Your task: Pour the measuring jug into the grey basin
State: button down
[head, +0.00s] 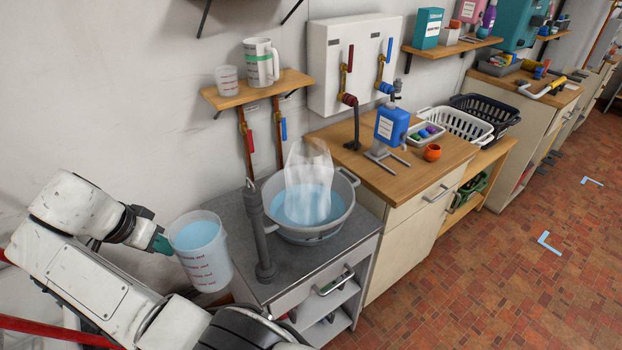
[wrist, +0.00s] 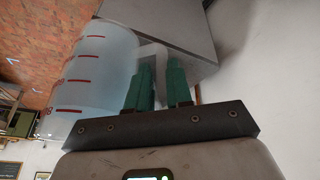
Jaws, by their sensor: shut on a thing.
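The measuring jug (head: 204,262) is translucent white with red marks and holds pale blue liquid close to its rim. My gripper (head: 162,244) is shut on the jug's handle side and holds it in the air, roughly upright, left of the grey counter. In the wrist view the green fingers (wrist: 158,82) close about the handle beside the jug wall (wrist: 98,75). The grey basin (head: 345,218) stands on the counter, right of the jug and apart from it. It holds blue liquid, with a translucent whitish bag-like thing (head: 308,185) standing up in it.
A dark grey upright pipe (head: 259,230) stands on the grey counter (head: 222,190) between jug and basin. A wooden shelf (head: 255,91) above carries a white jug (head: 262,62) and a cup (head: 228,80). A wooden worktop (head: 345,150) with a blue bottle (head: 391,126) is to the right.

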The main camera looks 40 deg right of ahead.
aim_at(307, 202)
jog(key=i+l, duration=0.5)
jog(key=l, duration=0.25)
jog(key=i+l, duration=0.2)
jog(key=l, duration=0.15)
